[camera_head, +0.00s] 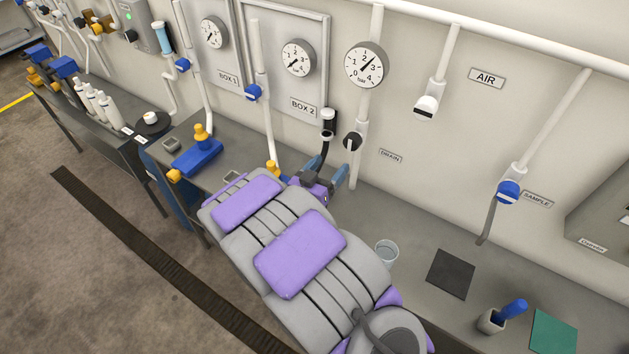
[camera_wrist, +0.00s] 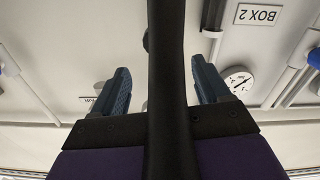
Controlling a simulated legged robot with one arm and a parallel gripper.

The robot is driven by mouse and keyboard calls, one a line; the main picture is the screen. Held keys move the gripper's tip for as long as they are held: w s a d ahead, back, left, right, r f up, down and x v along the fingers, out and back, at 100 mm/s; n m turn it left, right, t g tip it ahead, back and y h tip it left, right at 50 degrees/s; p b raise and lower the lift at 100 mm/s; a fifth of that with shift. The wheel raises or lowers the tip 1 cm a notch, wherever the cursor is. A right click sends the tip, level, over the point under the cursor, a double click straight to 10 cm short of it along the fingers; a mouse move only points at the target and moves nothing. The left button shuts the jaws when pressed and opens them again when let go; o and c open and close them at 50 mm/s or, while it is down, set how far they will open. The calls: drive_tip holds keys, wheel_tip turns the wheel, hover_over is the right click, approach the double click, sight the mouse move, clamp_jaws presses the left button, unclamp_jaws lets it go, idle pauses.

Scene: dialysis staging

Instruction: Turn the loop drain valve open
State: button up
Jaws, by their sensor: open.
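The loop drain valve (camera_head: 352,141) has a black handle on the white vertical pipe under the rightmost gauge, beside the DRAIN label (camera_head: 390,156). My gripper (camera_head: 327,168) is open, low and slightly left of the handle, apart from it. In the wrist view, which is upside down, both blue fingers of my gripper (camera_wrist: 160,66) are spread with a dark bar between them. A dark round part, likely the valve handle (camera_wrist: 147,42), shows just beyond the fingertips, partly hidden by the bar. The handle's exact angle is hard to tell.
A blue SAMPLE valve (camera_head: 508,192) and an AIR outlet (camera_head: 427,106) are on the wall to the right. Blue-handled valves stand left. A clear cup (camera_head: 386,252), a dark mat (camera_head: 451,274) and a holder with a blue tool (camera_head: 491,320) are on the counter.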

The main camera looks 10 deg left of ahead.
drive_tip(key=shift+v, duration=2.95)
